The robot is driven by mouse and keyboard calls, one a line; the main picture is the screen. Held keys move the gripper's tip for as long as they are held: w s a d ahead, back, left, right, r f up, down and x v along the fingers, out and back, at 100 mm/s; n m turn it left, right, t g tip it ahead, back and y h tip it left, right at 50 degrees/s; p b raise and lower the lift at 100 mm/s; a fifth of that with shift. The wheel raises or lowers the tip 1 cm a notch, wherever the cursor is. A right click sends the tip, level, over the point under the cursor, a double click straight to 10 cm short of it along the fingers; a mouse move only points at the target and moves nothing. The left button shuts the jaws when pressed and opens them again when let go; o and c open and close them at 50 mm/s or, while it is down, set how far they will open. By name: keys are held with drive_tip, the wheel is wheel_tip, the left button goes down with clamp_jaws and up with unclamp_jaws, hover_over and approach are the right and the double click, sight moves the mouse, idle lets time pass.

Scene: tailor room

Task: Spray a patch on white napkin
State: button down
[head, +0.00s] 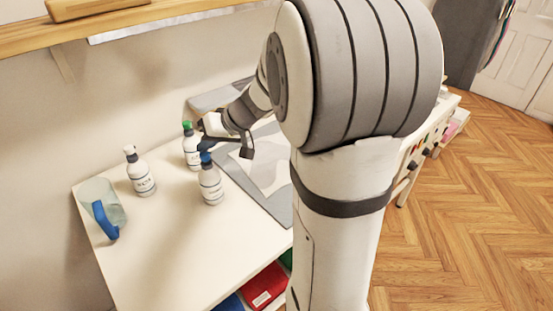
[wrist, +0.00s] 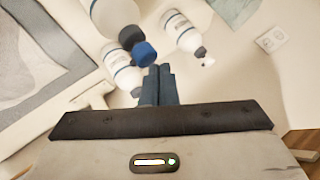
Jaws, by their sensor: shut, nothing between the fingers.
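The white napkin (head: 266,170) lies on the grey mat (head: 277,207), partly hidden by my arm. Three white spray bottles stand upright on the table beside the mat: one with a blue top (head: 210,186), one with a green top (head: 191,150) and one with a white top (head: 141,178). My gripper (head: 206,147) is above the table among the blue-topped and green-topped bottles. In the wrist view its fingers (wrist: 159,84) are together and empty, close to a blue bottle top (wrist: 145,53). I cannot tell whether they touch it.
A clear jug with a blue handle (head: 106,221) stands at the table's left end. A wooden shelf (head: 110,30) runs along the wall above. The white table's front left part (head: 170,260) is clear. Coloured bins (head: 264,286) sit below the table edge.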

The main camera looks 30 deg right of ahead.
sight(208, 155)
drive_tip(key=shift+r, duration=0.15)
drive_tip(key=shift+r+p, duration=1.65)
drive_tip(key=shift+r, duration=1.4)
drive_tip(key=s+f+g+h, duration=0.3)
drive_tip(key=s+h, duration=0.3)
drive_tip(key=s, duration=1.7)
drive_tip(key=shift+a+f+h, duration=0.25)
drive_tip(key=shift+f+h, duration=0.15)
drive_tip(key=shift+f, duration=0.25)
drive_tip(key=shift+m, duration=0.3)
